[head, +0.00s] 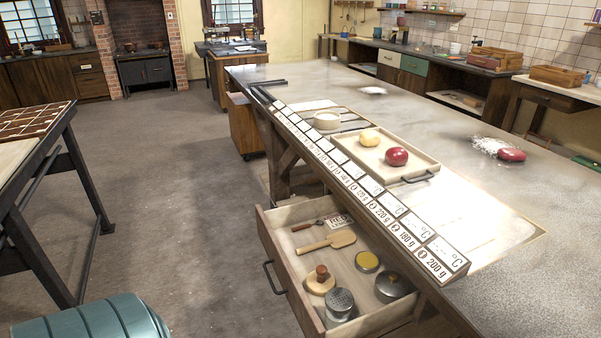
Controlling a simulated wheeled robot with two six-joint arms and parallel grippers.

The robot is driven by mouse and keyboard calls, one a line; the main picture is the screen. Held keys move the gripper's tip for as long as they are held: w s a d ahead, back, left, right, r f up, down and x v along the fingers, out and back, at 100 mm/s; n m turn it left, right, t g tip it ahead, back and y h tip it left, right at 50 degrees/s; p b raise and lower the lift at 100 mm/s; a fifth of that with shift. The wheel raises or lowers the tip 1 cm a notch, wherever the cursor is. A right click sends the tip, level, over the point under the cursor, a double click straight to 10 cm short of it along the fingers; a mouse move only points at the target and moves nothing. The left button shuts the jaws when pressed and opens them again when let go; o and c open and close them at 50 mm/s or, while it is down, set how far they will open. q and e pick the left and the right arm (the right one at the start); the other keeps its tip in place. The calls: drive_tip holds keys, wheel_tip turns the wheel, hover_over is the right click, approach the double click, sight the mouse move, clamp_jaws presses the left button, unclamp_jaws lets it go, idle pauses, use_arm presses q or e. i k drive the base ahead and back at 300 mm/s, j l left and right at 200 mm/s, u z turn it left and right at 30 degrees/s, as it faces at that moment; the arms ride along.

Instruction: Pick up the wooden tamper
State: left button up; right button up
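The wooden tamper (320,280) appears to be the piece with a round pale wooden base and a darker reddish-brown knob. It stands upright in the open drawer (292,290) below the table, near the drawer's front panel. A perforated metal shaker is just beside it, toward the bottom of the picture. A flat wooden paddle lies behind it. Neither of my grippers shows in the head view.
The drawer also holds the shaker (340,302), the paddle (328,242), a yellow-topped tin (367,261) and a metal tin (390,287). A labelled strip (360,192) runs along the table edge above. A tray (420,163) holds two round pieces.

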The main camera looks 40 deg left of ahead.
sight(319, 282)
drive_tip(key=u, duration=1.5)
